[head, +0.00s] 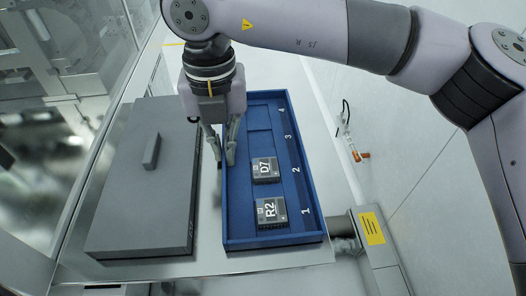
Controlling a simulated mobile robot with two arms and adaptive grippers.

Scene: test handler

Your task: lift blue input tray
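The blue tray (233,240) sits on a light metal surface, its long side running away from me. The far part of the tray, by 3 and 4, looks empty. My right gripper (224,163) points down at the tray's left wall, its two fingers spread apart, one towards the inside of the tray. Whether it touches the wall I cannot tell. My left gripper is not in view.
A grey lidded box (130,210) with a raised handle (152,151) stands close on the left of the tray. A pale wall is to the right, with an orange-tipped fitting (359,156) and a yellow label (371,228). A glass-fronted machine area is at the left.

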